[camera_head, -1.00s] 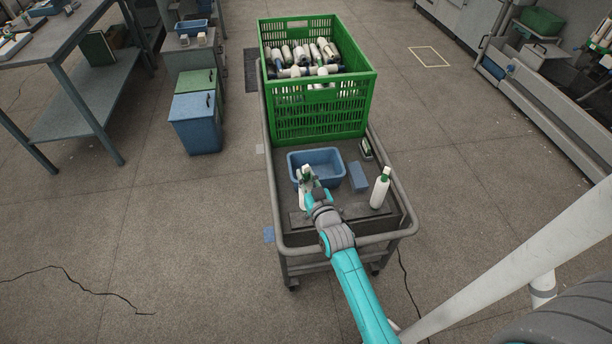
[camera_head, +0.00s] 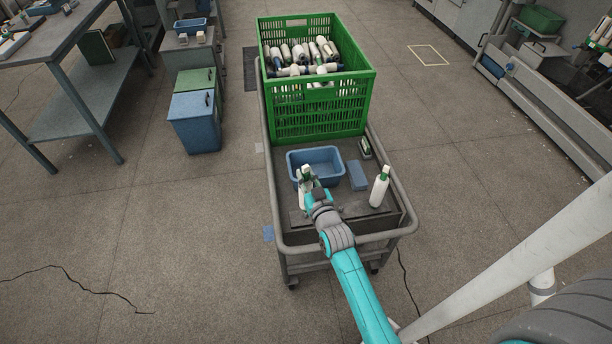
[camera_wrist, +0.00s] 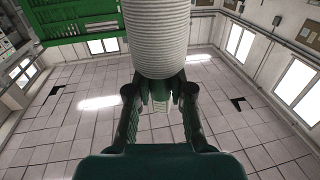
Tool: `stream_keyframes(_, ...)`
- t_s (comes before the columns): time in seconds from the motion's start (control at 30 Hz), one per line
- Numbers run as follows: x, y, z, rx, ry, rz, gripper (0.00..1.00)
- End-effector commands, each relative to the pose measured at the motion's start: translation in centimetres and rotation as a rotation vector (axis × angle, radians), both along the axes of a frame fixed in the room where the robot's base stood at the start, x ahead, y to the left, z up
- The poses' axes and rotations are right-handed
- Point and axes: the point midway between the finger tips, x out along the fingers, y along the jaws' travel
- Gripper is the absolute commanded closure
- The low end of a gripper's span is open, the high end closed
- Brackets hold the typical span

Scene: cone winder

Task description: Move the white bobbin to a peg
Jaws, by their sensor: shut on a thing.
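My gripper (camera_head: 305,178) is low over the front left of the cart, just in front of a blue bin. In the wrist view, my gripper (camera_wrist: 160,98) has its fingers closed around the green end of a white bobbin (camera_wrist: 160,35) with a ribbed, wound surface. In the head view, part of this white bobbin (camera_head: 301,198) shows upright beside my gripper. I cannot tell whether its base touches the cart. No bare peg can be made out.
The cart (camera_head: 283,222) has a raised tube rail around it. A green crate (camera_head: 318,113) full of bobbins stands behind. A dark board (camera_head: 345,214) lies in front.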

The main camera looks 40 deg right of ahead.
Motion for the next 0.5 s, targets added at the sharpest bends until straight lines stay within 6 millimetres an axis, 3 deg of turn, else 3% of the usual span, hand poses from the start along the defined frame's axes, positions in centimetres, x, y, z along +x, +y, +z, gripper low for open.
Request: stream_keyframes(0.5, 0.0, 0.0, -1.1, 0.000, 0.000, 0.001, 1.00)
